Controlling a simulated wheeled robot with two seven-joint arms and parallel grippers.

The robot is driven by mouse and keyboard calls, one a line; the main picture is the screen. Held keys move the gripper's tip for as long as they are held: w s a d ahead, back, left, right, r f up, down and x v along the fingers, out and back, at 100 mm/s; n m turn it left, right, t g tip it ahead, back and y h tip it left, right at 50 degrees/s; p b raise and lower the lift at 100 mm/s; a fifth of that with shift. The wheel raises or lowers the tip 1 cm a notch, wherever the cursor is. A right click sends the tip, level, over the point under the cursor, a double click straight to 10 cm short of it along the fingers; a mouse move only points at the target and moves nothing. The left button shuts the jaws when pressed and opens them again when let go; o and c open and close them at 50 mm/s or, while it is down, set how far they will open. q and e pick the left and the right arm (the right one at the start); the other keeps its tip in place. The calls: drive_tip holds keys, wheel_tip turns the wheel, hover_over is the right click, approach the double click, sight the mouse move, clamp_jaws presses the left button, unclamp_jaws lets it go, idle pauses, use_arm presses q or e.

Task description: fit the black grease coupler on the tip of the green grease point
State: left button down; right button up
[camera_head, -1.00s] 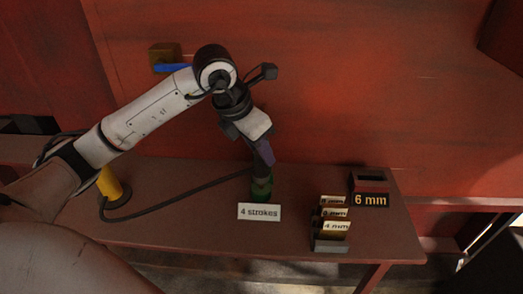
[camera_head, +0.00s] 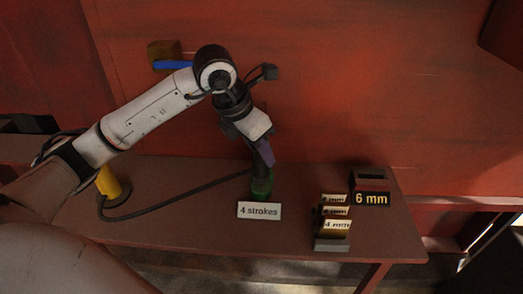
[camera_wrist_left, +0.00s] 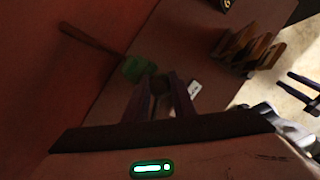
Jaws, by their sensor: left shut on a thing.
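My left gripper (camera_head: 265,158) points down over the bench, just above the green grease point (camera_head: 262,187). It is shut on the black grease coupler, which is mostly hidden by the fingers in the head view. In the left wrist view the dark coupler (camera_wrist_left: 160,84) shows between the two fingers, and the green grease point (camera_wrist_left: 134,69) lies close beside it, up and left. I cannot tell whether coupler and tip touch. A dark hose (camera_head: 185,201) runs along the bench to the gripper.
A yellow cylinder (camera_head: 110,183) stands at the bench's left. A "4 strokes" card (camera_head: 259,211) stands in front of the green point. A rack of mm cards (camera_head: 332,226) and a "6 mm" block (camera_head: 370,190) stand to the right. A red wall rises behind.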

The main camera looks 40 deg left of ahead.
use_arm(q)
drive_tip(key=shift+f+b, duration=1.05)
drive_tip(key=shift+f, duration=0.15)
use_arm(e)
drive_tip(key=shift+f, duration=1.1)
use_arm(q)
drive_tip(key=c, duration=1.4)
unclamp_jaws()
drive_tip(key=shift+v, duration=0.9)
drive_tip(key=d+v, duration=0.1)
drive_tip(key=v, duration=0.7)
drive_tip(key=shift+a+r, duration=0.3)
drive_tip(key=shift+a, duration=0.25)
use_arm(e)
drive_tip(key=shift+w+a+r, duration=0.15)
drive_tip(key=shift+a+r, duration=0.05)
drive_tip(key=shift+r, duration=0.2)
drive_tip(key=shift+w+a+r, duration=0.15)
drive_tip(key=shift+a+r, duration=0.05)
drive_tip(key=shift+r, duration=0.2)
use_arm(q)
drive_tip(key=shift+s, duration=0.1)
